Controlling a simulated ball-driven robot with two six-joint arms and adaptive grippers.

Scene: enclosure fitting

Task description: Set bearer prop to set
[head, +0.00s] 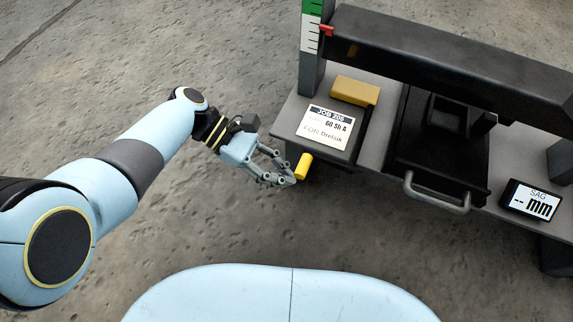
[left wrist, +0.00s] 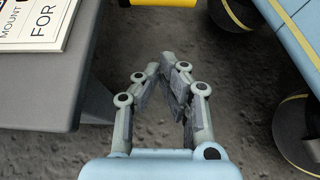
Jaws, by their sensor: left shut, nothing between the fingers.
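A short yellow cylindrical grip (head: 303,166) sticks out at the front edge of the grey bench, below the job card. Its yellow end also shows at the top edge of the left wrist view (left wrist: 163,2). I see no label that marks it as the bearer prop. My left gripper (head: 293,181) is shut and empty, its fingertips close beside the grip in the head view. In the left wrist view the fingers (left wrist: 171,62) meet over bare floor, apart from the yellow end. My right gripper is not in view.
A job card (head: 328,128) lies on the bench (head: 373,140), with a yellow block (head: 355,92) behind it. A dark beam (head: 450,65) spans the bench beside a scale with a red pointer (head: 326,30). A handled black drawer (head: 437,195) and SAG display (head: 531,201) stand right.

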